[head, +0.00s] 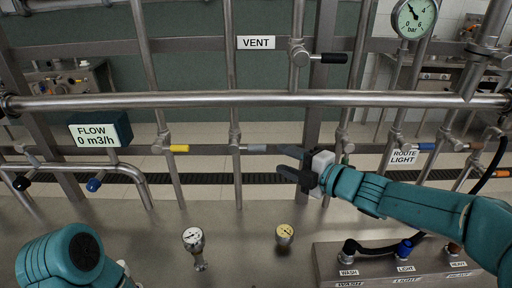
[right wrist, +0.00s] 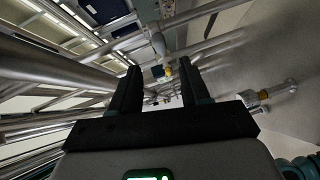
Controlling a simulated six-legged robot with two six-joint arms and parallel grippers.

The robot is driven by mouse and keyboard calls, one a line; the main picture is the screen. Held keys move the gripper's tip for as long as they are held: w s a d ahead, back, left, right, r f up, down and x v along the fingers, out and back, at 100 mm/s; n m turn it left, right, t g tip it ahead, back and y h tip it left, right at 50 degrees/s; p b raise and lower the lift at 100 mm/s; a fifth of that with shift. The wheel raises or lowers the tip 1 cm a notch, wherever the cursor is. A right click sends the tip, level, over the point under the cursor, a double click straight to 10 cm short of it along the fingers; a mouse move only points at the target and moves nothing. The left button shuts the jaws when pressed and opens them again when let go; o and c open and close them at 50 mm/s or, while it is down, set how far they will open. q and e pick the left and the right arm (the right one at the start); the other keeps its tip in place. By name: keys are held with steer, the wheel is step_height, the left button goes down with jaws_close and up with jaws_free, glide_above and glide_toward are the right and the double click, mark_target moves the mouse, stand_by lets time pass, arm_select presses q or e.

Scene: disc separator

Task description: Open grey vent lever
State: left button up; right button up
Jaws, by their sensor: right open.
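The grey lever (head: 257,148) is in the head view, on a vertical pipe below the VENT sign (head: 256,43). It sticks out level to the right from its valve. My right gripper (head: 281,161) is open and empty, a little to the right of the lever's tip and pointing left toward it.
A yellow lever (head: 179,148) is left of the grey one, and a black lever (head: 333,58) sits near the VENT sign. A thick horizontal pipe (head: 200,103) crosses above. Two gauges (head: 193,238) stand below on the steel surface. A labelled panel (head: 325,273) is at lower right.

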mark_target(258, 149)
steer(key=p+x, duration=0.1)
steer(key=x, duration=0.7)
steer(key=shift+a, duration=0.25)
steer(key=shift+w+a+p, duration=0.4)
steer(key=shift+w, duration=0.15)
steer(key=shift+w+a, duration=0.1)
steer(key=shift+a, duration=0.15)
steer(key=shift+w+a+f, duration=0.1)
steer(key=shift+w+f, duration=0.1)
steer(key=shift+s+r, duration=0.1)
steer(key=c, duration=0.4)
jaws_close()
